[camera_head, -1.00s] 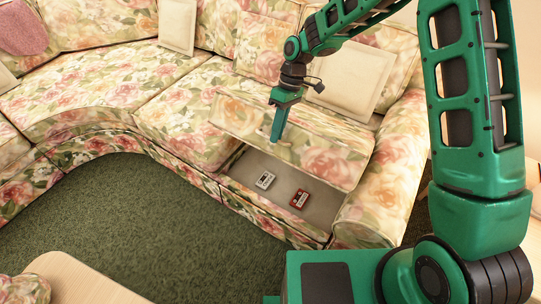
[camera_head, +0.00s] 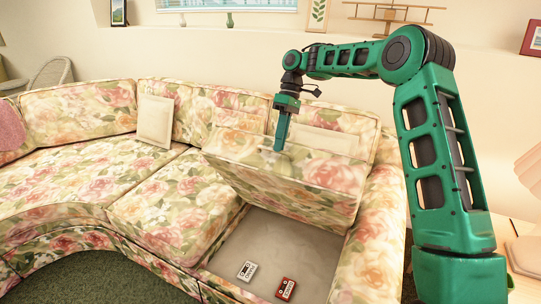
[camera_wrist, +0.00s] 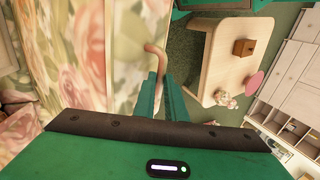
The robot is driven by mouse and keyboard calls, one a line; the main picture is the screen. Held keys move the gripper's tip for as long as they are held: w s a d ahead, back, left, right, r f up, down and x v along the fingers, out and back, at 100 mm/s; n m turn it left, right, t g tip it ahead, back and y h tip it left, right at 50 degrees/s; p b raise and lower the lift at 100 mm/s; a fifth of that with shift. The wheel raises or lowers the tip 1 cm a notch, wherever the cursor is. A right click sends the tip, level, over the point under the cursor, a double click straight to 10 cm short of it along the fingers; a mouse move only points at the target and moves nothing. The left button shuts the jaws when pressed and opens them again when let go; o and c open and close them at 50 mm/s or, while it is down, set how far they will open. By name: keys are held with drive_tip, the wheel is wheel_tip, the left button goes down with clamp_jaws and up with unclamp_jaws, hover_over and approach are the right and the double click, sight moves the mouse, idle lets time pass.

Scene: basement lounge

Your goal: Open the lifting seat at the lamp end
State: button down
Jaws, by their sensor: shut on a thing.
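The lifting seat (camera_head: 315,193) at the lamp end is a floral panel, tilted up with its front edge raised. Below it the pale storage compartment (camera_head: 290,245) stands open. My gripper (camera_head: 280,147) is at the seat's raised front edge. In the wrist view my gripper (camera_wrist: 160,85) is shut on a tan pull strap (camera_wrist: 155,55) beside the floral cloth. The strap is too small to make out in the head view. Part of the lamp shade (camera_head: 530,172) shows at the right edge.
A white cassette (camera_head: 246,271) and a red cassette (camera_head: 285,288) lie in the compartment. A cream cushion (camera_head: 155,121) leans on the backrest. The sofa arm (camera_head: 378,230) borders the seat on the right. The wrist view shows a wooden table (camera_wrist: 225,60).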

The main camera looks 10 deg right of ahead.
drive_tip(key=shift+w+d+f, duration=0.1)
drive_tip(key=shift+w+d, duration=0.25)
drive_tip(key=shift+d, duration=0.15)
drive_tip(key=shift+w+d, duration=0.15)
drive_tip(key=shift+d, duration=0.1)
drive_tip(key=c, duration=2)
unclamp_jaws()
drive_tip(key=shift+w+f, duration=0.1)
drive_tip(key=shift+c, duration=0.2)
drive_tip(key=shift+o, duration=1.1)
drive_tip(key=shift+w+d+f, duration=0.1)
drive_tip(key=shift+w+f, duration=0.1)
drive_tip(key=shift+s, duration=0.1)
drive_tip(key=shift+r, duration=0.1)
drive_tip(key=w+r, duration=0.1)
drive_tip(key=w+d+r, duration=0.1)
drive_tip(key=w+r, duration=0.1)
drive_tip(key=shift+w+r, duration=0.2)
drive_tip(key=shift+r, duration=0.1)
wheel_tip(320, 180, up, 6)
drive_tip(key=d, duration=0.1)
drive_tip(key=shift+w+r, duration=0.25)
drive_tip(key=shift+w, duration=0.05)
